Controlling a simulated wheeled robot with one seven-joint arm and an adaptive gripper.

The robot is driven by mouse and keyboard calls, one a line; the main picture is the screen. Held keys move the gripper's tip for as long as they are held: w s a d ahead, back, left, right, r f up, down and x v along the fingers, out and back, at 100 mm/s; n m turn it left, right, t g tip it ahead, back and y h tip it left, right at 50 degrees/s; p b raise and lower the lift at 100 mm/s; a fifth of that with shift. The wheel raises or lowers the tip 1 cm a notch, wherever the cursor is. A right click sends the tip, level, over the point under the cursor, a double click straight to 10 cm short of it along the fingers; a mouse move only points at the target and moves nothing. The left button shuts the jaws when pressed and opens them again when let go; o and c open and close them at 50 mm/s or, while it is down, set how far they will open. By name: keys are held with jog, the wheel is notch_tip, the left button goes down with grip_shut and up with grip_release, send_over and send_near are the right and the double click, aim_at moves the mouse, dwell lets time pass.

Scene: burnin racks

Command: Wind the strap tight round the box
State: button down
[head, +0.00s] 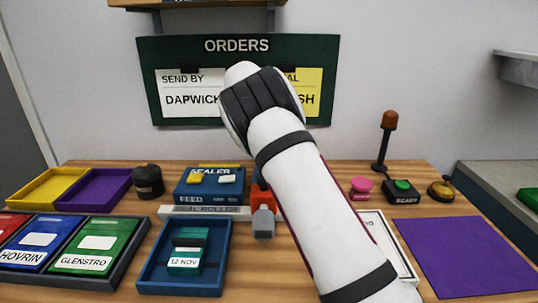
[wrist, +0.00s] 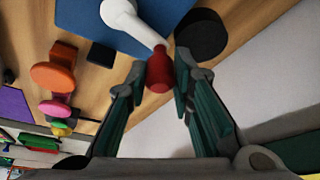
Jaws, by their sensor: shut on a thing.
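My gripper (wrist: 165,76) is shut on a red knob (wrist: 159,73) at the end of a white arm (wrist: 130,15), between its dark green pads. In the head view my own arm hides the gripper and this knob. A teal box (head: 188,252) with a white "12 NOV" label lies in a blue tray (head: 150,283) on the table. I cannot make out a strap in either view. A blue surface (wrist: 85,15) shows beside the white arm in the wrist view; I cannot tell what it belongs to.
A blue sealer (head: 190,192) stands behind a grey bar (head: 205,212), with a red and grey device (head: 262,222) beside it. An amber lamp (head: 389,122), a pink knob (head: 360,186) and a green button (head: 402,185) stand at right. The purple mat (head: 465,255) is bare.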

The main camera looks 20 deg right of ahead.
jog(key=m, duration=0.1)
jog(key=d+m+g+b, duration=0.1)
jog(key=shift+s+m, duration=0.3)
jog(key=shift+m, duration=0.1)
jog(key=m, duration=0.1)
jog(key=s+d+m+g, duration=0.1)
jog(key=m, duration=0.2)
jog(key=shift+s+d+m+g+b, duration=0.15)
jog(key=shift+s+m+g+b, duration=0.15)
jog(key=shift+g+b, duration=0.1)
jog(key=m, duration=0.1)
jog(key=s+m+g+y, duration=0.1)
jog(key=m, duration=0.1)
jog(key=shift+s+d, duration=0.2)
jog(key=shift+s+m+g+y, duration=0.15)
jog(key=shift+s+m+g, duration=0.15)
jog(key=shift+m, duration=0.45)
jog(key=shift+s+m+g+y, duration=0.15)
jog(key=shift+s+m+g, duration=0.1)
jog(key=shift+m, duration=0.5)
jog(key=c, duration=1.4)
grip_release()
jog(key=shift+o, duration=0.2)
